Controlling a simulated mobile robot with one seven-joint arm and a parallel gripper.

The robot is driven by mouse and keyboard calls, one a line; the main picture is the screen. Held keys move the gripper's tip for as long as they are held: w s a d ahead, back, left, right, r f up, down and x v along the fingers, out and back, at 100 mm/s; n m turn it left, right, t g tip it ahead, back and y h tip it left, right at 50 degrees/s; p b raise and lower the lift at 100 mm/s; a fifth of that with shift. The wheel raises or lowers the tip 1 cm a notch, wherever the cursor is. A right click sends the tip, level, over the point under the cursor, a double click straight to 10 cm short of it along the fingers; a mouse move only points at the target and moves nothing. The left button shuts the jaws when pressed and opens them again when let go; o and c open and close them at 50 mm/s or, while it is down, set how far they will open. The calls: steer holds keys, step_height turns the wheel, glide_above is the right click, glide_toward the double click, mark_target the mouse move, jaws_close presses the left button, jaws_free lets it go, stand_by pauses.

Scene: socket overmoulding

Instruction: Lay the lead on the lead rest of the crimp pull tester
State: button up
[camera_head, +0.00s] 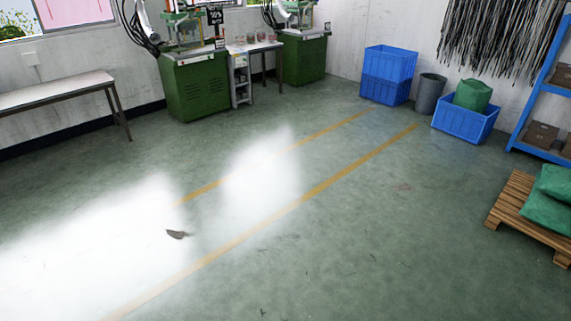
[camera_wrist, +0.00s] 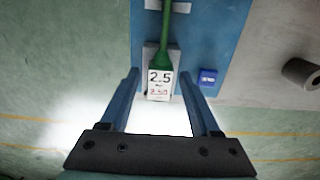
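In the wrist view my gripper (camera_wrist: 160,75) has its two blue fingers apart. A green, cord-like piece (camera_wrist: 165,35), possibly the lead, runs down from the top edge and widens towards a white tag (camera_wrist: 160,82) marked 2.5. The tag shows between the fingers, with a visible gap on each side. A grey block (camera_wrist: 150,55) is behind the green piece, on a blue surface (camera_wrist: 215,35). I cannot tell whether this blue surface belongs to the crimp pull tester, nor which part is the lead rest. My gripper is not in the head view.
A small blue labelled block (camera_wrist: 208,77) and a dark grey cylinder (camera_wrist: 303,73) are at the right. The head view shows green machines (camera_head: 195,85), a bench (camera_head: 60,92), blue crates (camera_head: 388,75), a pallet (camera_head: 510,210) and open floor with yellow lines.

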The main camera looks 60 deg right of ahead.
step_height(320, 180, up, 12)
steer(key=shift+r+p, duration=0.2)
steer(key=shift+p, duration=0.1)
stand_by(0.4)
steer(key=w+d+r+t+h, duration=0.25)
steer(key=w+r+t, duration=0.35)
steer(key=w+r, duration=0.65)
steer(key=w+a+r+n+t+h, duration=0.1)
steer(key=w+a+r+t, duration=0.25)
steer(key=w+r, duration=0.45)
steer(key=w+a+r+t+h, duration=0.1)
steer(key=w+a+r+t, duration=0.3)
steer(key=r, duration=0.8)
steer(key=a+r+t+y, duration=0.1)
steer(key=a+r+t, duration=0.2)
steer(key=r, duration=0.5)
steer(key=a+r+t, duration=0.2)
steer(key=r+t, duration=0.2)
steer(key=r, duration=0.4)
steer(key=s+a+r+t+y, duration=0.1)
steer(key=s+a+r+t, duration=0.1)
steer(key=r, duration=0.3)
steer(key=s+a+r+n+t+y, duration=0.1)
steer(key=s+a+r+t, duration=0.1)
steer(key=r, duration=0.4)
steer(key=s+a+r+t+y, duration=0.1)
steer(key=s+a+r+t, duration=0.2)
steer(key=s+r, duration=0.3)
steer(key=shift+a+n, duration=0.3)
steer(key=shift+a, duration=0.2)
